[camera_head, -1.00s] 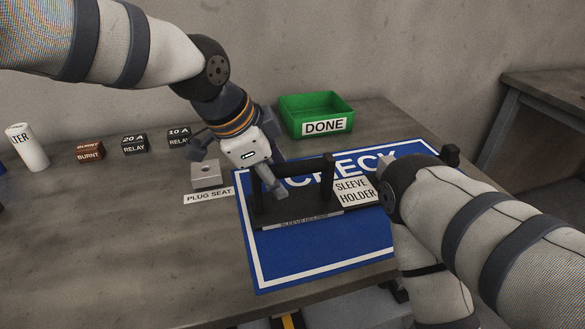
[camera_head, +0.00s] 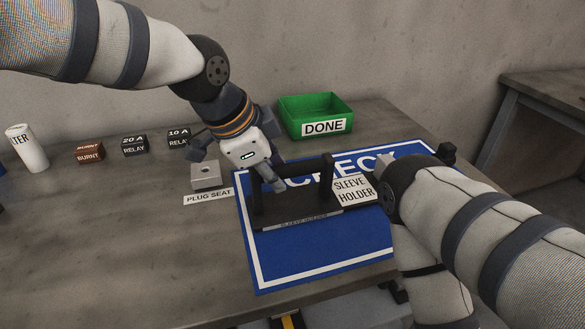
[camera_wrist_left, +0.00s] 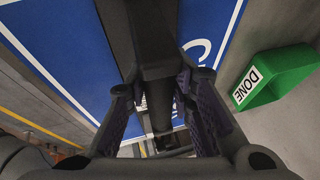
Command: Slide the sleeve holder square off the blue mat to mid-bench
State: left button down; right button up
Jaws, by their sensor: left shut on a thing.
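The sleeve holder (camera_head: 329,172) is a black frame with upright posts, a top bar and a flat base with a white name card. It stands on the blue mat (camera_head: 320,263), its front edge crossing the mat's middle. My left gripper (camera_head: 270,182) is shut on the holder's bar near its left end. In the left wrist view the dark bar of the holder (camera_wrist_left: 155,45) runs between the two fingers (camera_wrist_left: 160,105).
The plug seat block (camera_head: 206,177) sits just left of the mat. Behind stand two relays (camera_head: 135,146), a burnt box (camera_head: 89,152) and a white cylinder (camera_head: 28,150). The green DONE bin (camera_head: 315,113) is at the back.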

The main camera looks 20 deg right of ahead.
pick_arm(q)
jog(key=shift+a, duration=0.1)
jog(key=shift+a, duration=0.35)
jog(key=a+p, duration=0.2)
jog(key=a, duration=0.9)
jog(key=shift+s+p, duration=0.1)
jog(key=shift+p, duration=0.25)
jog(key=a, duration=0.9)
jog(key=a+p, duration=0.1)
jog(key=a, duration=0.4)
jog(key=shift+s+a+f, duration=0.1)
jog(key=shift+s+f, duration=0.05)
jog(key=shift+f, duration=0.15)
pick_arm(e)
jog(key=w+r+t, duration=0.1)
jog(key=w+r, duration=0.3)
jog(key=shift+w+r+t, duration=0.2)
jog(key=shift+w+t, duration=0.05)
jog(key=shift+t, duration=0.15)
pick_arm(q)
jog(key=c, duration=1.3)
grip_release()
jog(key=shift+r, duration=0.1)
jog(key=shift+r, duration=0.1)
